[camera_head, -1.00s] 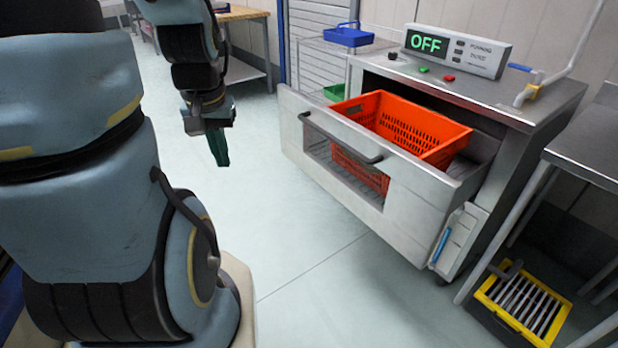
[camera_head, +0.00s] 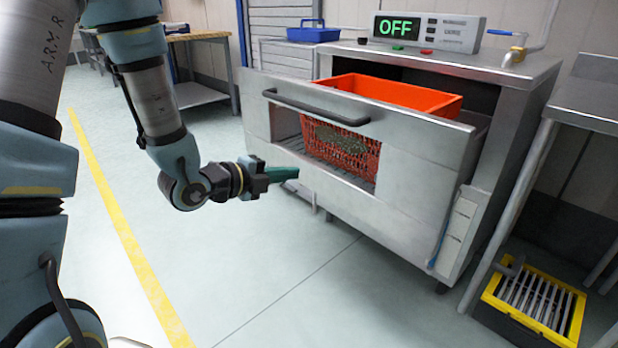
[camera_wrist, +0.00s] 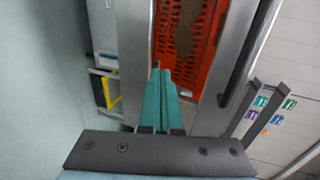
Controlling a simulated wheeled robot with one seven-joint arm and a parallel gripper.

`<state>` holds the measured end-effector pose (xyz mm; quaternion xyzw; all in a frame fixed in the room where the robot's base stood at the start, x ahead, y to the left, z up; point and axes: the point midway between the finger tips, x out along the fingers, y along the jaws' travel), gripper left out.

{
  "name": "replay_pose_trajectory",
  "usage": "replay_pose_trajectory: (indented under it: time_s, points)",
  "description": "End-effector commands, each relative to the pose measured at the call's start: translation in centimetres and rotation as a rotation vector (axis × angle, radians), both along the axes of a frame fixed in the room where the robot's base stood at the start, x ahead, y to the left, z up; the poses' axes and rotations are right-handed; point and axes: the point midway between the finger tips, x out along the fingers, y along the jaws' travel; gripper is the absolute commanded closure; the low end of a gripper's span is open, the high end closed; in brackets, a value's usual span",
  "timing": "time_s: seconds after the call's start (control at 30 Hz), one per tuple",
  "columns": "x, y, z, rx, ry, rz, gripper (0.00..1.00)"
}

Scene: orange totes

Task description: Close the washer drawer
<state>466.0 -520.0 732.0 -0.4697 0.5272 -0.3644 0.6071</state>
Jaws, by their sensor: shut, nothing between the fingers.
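The washer drawer (camera_head: 418,160) is a steel front with a dark bar handle (camera_head: 315,107) along its top and a cut-out window. It stands pulled out of the washer (camera_head: 515,125). An orange tote (camera_head: 400,92) sits inside it, seen above the front and through the window. My gripper (camera_head: 296,173) has green fingers, shut and empty. It points at the drawer front, near the lower left of the window. In the wrist view the fingers (camera_wrist: 161,75) point toward the window, with the orange tote behind it; I cannot tell whether they touch the drawer.
A control box (camera_head: 428,31) reading OFF and a blue basket (camera_head: 313,33) stand at the back. A steel table (camera_head: 590,110) is at the right, with a yellow-rimmed crate (camera_head: 535,300) on the floor beneath. The floor in front of the drawer is clear.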

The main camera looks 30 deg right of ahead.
Motion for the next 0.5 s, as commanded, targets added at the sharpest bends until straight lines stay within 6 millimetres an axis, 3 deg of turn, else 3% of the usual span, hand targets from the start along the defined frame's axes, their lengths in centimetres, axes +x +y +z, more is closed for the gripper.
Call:
replay_pose_trajectory:
  time_s: [0.5]
  points:
    - [1.8, -9.0, -2.8, 0.0, 0.003, 0.003, 1.0]
